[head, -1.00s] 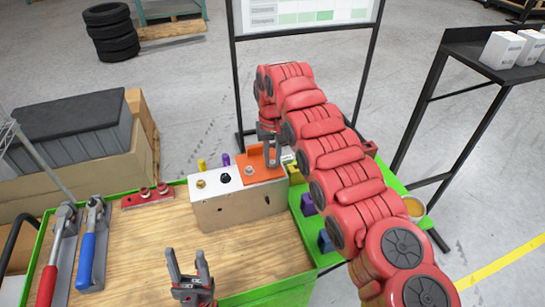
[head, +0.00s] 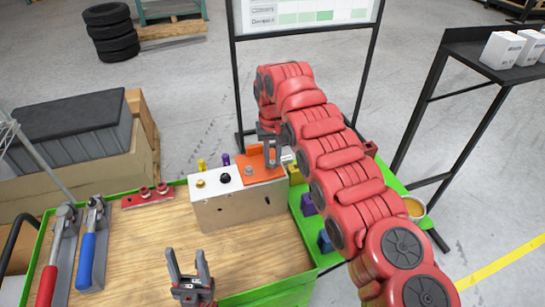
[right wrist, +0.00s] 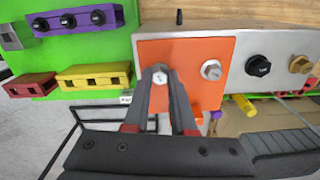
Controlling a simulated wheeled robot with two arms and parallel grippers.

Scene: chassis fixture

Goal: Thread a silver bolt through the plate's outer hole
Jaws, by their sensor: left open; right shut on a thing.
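The orange plate (head: 250,173) lies on the right part of the silver chassis block (head: 237,210); it also shows in the right wrist view (right wrist: 190,98). One silver bolt (right wrist: 211,69) stands in the plate. My right gripper (right wrist: 160,80) is shut on another silver bolt (right wrist: 161,73), above the plate's end away from the standing bolt. The fingers and bolt head hide the spot beneath, so I cannot tell whether the shank is in the hole. In the head view my right gripper (head: 272,154) is at the plate's right end. My left gripper (head: 188,262) is open and empty above the wooden top.
A black bolt (right wrist: 258,66) and a gold bolt (right wrist: 300,64) stand in the chassis block. Purple (right wrist: 75,20), yellow (right wrist: 93,77) and red (right wrist: 28,85) holders sit beside it. Clamps with red and blue (head: 87,262) handles lie at left. The middle wooden top is clear.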

